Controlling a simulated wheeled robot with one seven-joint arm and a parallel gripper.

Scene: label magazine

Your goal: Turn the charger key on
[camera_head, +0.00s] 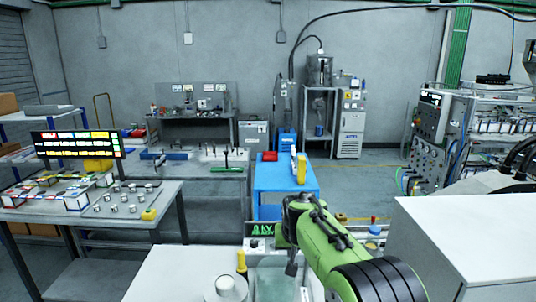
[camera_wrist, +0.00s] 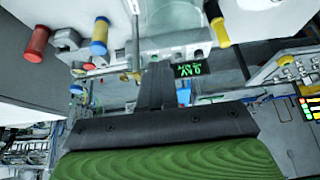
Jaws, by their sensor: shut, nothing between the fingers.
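A small dark display with green text (camera_head: 261,229) stands at the back of a bench unit in front of me; it also shows upside down in the wrist view (camera_wrist: 188,69). I cannot make out the charger key for certain in either view. My gripper (camera_head: 291,269), on the green arm, points down over a pale, see-through part of that unit, right of the display. In the wrist view my gripper (camera_wrist: 156,76) is shut and empty, its dark fingers close to the display's left side. Whether the fingers touch anything is unclear.
A yellow-handled tool (camera_head: 241,261) stands left of my gripper. In the wrist view there are a red knob (camera_wrist: 37,43) and a yellow-and-blue handle (camera_wrist: 100,36). A blue table (camera_head: 285,175) is behind; a white cabinet (camera_head: 470,235) stands close on the right.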

